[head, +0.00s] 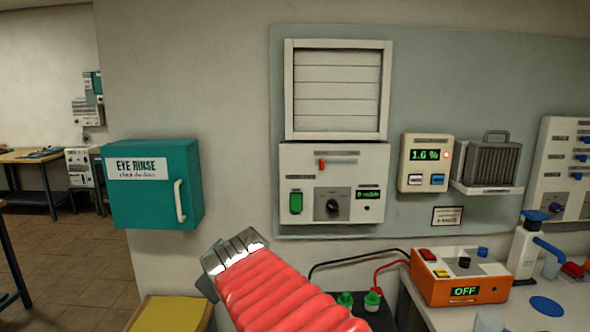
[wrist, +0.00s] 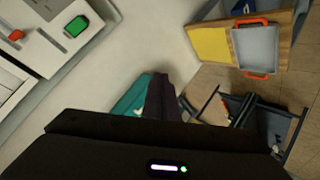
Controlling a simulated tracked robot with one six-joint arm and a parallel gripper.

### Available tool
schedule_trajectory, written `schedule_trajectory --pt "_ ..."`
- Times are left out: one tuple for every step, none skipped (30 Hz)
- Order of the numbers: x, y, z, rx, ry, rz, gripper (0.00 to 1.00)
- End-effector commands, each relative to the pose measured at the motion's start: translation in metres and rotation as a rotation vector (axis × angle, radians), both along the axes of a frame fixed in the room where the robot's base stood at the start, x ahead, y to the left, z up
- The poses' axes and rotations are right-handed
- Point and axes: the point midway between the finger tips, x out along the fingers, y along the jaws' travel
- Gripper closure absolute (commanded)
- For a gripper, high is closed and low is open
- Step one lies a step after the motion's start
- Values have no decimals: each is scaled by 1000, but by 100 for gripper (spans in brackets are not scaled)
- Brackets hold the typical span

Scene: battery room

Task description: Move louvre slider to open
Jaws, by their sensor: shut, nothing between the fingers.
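The louvre slider (head: 321,163) is a small red knob on the white control panel (head: 290,165), left of the middle of its slot. It also shows at the upper left edge of the wrist view (wrist: 15,35). The louvre (head: 337,90) above is a white frame whose slats look flat and closed. My gripper (wrist: 162,80) shows in the wrist view as dark fingers together, with nothing between them. It is apart from the slider. In the head view my red-sleeved arm ends below and left of the panel; the fingers cannot be made out there.
The panel also carries a green switch (head: 296,202) and a black dial (head: 332,206). A teal eye rinse box (head: 150,200) juts from the wall at left. An orange power unit (head: 460,280) with cables stands on the bench at right. The wall before the panel is clear.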

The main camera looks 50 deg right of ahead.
Motion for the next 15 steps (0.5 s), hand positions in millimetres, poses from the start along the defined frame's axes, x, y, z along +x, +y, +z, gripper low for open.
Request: schedule_trajectory --pt "6 -22 9 -53 -14 -7 100" --pt "10 -34 15 -88 -22 -5 100" --pt "15 -49 24 -135 -34 -2 100" --pt "18 -61 30 -171 -40 2 100" --pt "21 -72 36 -206 -47 6 100" --pt "25 -87 44 -254 -55 9 100" --pt "27 -98 50 -289 -59 13 100" --pt "28 -110 56 -322 -65 15 100" --pt "30 -125 63 -369 -68 18 100" --pt "32 -135 68 -404 -71 24 100" --pt "33 -144 71 -432 -71 37 100" --pt "34 -157 77 -476 -71 50 100" --pt "35 -167 81 -511 -71 58 100" --pt "35 -177 85 -545 -70 65 100" --pt "34 -191 90 -590 -67 77 100"
